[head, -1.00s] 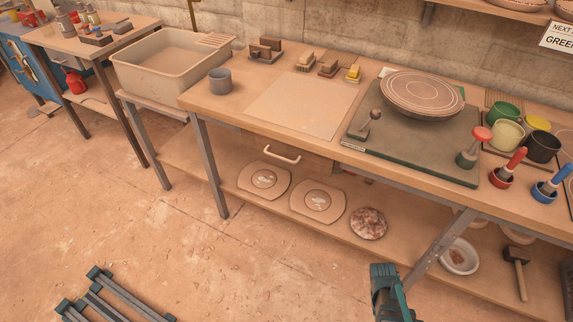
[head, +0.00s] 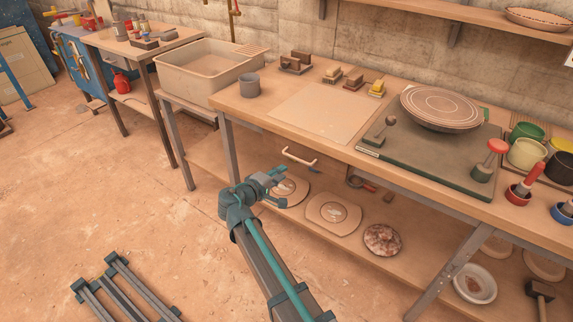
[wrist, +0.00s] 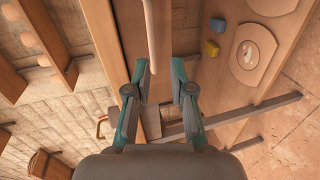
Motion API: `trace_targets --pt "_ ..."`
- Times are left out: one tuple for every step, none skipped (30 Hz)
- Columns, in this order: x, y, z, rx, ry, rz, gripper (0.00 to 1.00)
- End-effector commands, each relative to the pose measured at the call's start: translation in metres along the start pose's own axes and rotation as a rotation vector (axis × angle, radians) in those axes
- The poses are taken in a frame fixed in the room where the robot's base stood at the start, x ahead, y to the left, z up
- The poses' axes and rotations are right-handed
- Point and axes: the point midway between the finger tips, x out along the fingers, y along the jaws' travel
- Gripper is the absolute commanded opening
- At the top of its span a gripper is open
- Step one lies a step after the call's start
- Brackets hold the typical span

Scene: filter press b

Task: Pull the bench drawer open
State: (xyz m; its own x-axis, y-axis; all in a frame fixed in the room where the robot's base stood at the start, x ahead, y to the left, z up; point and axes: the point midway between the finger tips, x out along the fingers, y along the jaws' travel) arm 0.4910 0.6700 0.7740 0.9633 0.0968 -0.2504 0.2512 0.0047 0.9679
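The bench (head: 420,180) has a wooden drawer under its top, with a pale bar handle (head: 299,157) on its front. The drawer front looks flush with the bench. My gripper (head: 283,188) is in front of the bench, a little left of and below the handle in the head view. In the wrist view my gripper (wrist: 161,72) is open, its two teal fingers apart. A pale bar (wrist: 158,35), apparently the handle, runs down from the top edge and lines up with the gap between them. I cannot tell whether the bar is between the fingers in depth.
The lower shelf holds plates (head: 333,211) and a mottled disc (head: 382,240) near my gripper. A bench leg (head: 227,150) stands to the left. The floor at left is mostly clear.

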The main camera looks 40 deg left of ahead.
Motion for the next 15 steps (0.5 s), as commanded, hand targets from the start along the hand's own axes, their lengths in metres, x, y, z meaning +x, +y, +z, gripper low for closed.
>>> trace_targets --pt "0.002 0.005 -0.002 -0.012 0.003 0.023 0.22" --pt "0.002 0.007 -0.003 -0.016 0.005 0.032 0.22" --pt "0.003 0.009 -0.003 -0.021 0.006 0.043 0.22" --pt "0.004 0.01 -0.003 -0.024 0.007 0.047 0.22" --pt "0.006 0.011 -0.003 -0.025 0.007 0.049 0.22" --pt "0.01 0.011 -0.003 -0.025 0.009 0.049 0.22" --pt "0.013 0.011 -0.004 -0.025 0.009 0.048 0.22" --pt "0.016 0.011 -0.004 -0.025 0.009 0.048 0.22" --pt "0.021 0.011 -0.004 -0.025 0.009 0.047 0.22" --pt "0.026 0.011 -0.004 -0.025 0.008 0.047 0.22" --pt "0.031 0.011 -0.004 -0.025 0.007 0.047 0.22" --pt "0.038 0.011 -0.004 -0.024 0.007 0.046 0.22" --pt "0.043 0.011 -0.004 -0.025 0.008 0.046 0.22" --pt "0.049 0.012 -0.004 -0.025 0.008 0.046 0.22" --pt "0.056 0.012 -0.004 -0.024 0.007 0.046 0.22"
